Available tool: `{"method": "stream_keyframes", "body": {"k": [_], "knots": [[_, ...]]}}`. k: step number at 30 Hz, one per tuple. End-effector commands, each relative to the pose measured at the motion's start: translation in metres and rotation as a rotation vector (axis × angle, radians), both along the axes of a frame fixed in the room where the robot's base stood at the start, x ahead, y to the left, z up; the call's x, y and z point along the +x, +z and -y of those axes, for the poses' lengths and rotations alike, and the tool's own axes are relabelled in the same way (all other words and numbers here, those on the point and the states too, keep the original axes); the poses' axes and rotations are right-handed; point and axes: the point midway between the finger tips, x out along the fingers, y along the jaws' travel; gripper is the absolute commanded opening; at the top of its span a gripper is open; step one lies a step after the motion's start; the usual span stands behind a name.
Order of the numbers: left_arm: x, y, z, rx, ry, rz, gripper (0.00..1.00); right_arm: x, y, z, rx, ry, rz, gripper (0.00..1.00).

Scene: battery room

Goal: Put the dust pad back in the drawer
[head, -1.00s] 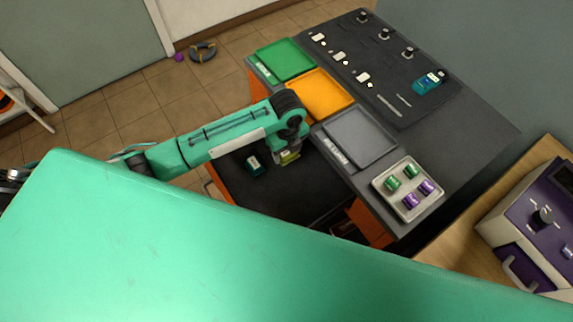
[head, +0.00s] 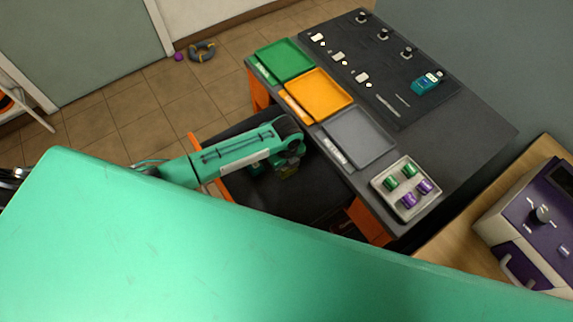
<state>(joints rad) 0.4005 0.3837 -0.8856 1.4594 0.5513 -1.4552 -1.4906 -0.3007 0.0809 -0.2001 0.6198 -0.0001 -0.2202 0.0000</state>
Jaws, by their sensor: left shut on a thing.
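My left gripper (head: 288,168) reaches into the open drawer from the left, its fingers pointing down. It is shut on a small yellow-green thing, apparently the dust pad (head: 289,173), of which only a sliver shows below the fingers. The drawer (head: 312,195) has a dark interior and an orange front (head: 194,147), and stands pulled out from under the grey bench. I cannot tell whether the pad touches the drawer floor. My right gripper is not in view.
A green item (head: 256,168) in the drawer is partly hidden by my arm. On the bench are green (head: 285,60), orange (head: 320,93) and grey (head: 360,136) trays, and a pale tray (head: 407,205) holding green and purple pieces. A purple machine (head: 530,225) stands at right.

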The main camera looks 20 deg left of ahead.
Motion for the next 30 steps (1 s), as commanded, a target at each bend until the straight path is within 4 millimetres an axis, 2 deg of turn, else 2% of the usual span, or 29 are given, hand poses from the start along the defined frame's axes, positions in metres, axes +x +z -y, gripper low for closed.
{"method": "stream_keyframes", "body": {"k": [1, 2, 5, 13, 17, 20, 30], "knots": [[0.0, -0.002, 0.0, 0.001, 0.0, -0.001, 0.34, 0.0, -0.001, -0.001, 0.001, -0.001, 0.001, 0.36], [0.0, -0.002, 0.0, 0.001, 0.0, -0.001, 0.59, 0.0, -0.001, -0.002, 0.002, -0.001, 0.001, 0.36], [0.0, -0.002, 0.0, 0.001, 0.0, -0.001, 0.77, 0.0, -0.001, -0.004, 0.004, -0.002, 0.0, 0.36], [0.0, -0.001, 0.0, 0.0, 0.0, 0.0, 0.77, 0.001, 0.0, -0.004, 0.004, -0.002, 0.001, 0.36], [0.001, 0.008, 0.0, -0.002, -0.001, 0.002, 0.77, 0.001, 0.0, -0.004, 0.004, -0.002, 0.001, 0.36], [0.002, 0.023, 0.0, -0.001, -0.001, 0.004, 0.77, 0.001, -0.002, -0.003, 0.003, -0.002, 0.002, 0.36], [0.001, 0.094, 0.0, 0.0, -0.001, 0.004, 0.77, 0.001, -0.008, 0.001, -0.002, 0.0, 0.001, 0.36]]}}
